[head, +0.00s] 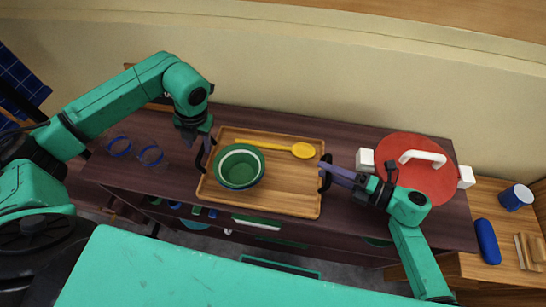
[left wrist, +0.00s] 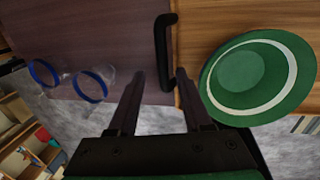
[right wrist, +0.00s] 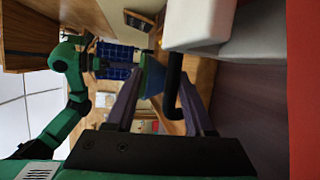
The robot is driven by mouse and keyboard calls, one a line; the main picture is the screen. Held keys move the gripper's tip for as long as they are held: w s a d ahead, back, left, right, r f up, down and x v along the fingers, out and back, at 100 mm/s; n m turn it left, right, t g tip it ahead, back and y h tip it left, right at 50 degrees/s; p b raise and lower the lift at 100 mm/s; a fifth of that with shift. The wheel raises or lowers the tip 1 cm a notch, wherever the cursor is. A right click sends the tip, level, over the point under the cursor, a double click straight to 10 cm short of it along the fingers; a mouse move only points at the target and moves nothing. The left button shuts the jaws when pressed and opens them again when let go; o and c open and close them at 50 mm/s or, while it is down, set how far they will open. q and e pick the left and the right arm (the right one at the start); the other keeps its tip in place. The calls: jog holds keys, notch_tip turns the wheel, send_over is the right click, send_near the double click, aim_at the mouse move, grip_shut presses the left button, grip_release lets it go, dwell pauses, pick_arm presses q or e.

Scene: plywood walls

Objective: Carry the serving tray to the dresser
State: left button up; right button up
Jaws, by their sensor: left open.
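The wooden serving tray (head: 285,205) lies flat on a dark wood cabinet top, with a black handle at each short end. A green bowl with a white ring (head: 238,167) and a yellow spoon (head: 300,150) are in it. My left gripper (head: 196,140) is open at the left handle (left wrist: 163,45), whose near end lies between the fingertips in the left wrist view. My right gripper (head: 328,170) is at the right handle (head: 325,172). In the right wrist view its fingers are spread, with the dark handle (right wrist: 175,80) between them, nearer the right finger.
A red-lidded pot (head: 415,175) with white handles stands close beside my right gripper. Two blue-rimmed glasses (head: 150,156) stand left of the tray. A lighter wooden surface at the right holds a blue mug (head: 514,197) and a blue case (head: 487,241).

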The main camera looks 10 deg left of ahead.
jog(key=shift+s+f, duration=0.5)
jog(key=shift+f, duration=0.4)
pick_arm(q)
notch_tip(320, 180, up, 3)
pick_arm(e)
jog(key=shift+s+d+r, duration=0.1)
jog(key=shift+d+r, duration=0.05)
jog(key=shift+d, duration=0.35)
jog(key=v, duration=0.5)
jog(key=w+r+v, duration=0.1)
jog(key=v, duration=0.1)
jog(key=shift+s+d+r, duration=0.1)
jog(key=shift+s+d, duration=0.05)
jog(key=shift+d, duration=0.05)
jog(key=shift+a+r, duration=0.2)
jog(key=shift+a, duration=0.15)
pick_arm(q)
jog(key=shift+w+d+r, duration=0.15)
jog(key=shift+w+d, duration=0.05)
jog(key=shift+d, duration=0.25)
pick_arm(e)
jog(key=shift+d, duration=0.1)
pick_arm(q)
jog(key=shift+d, duration=0.1)
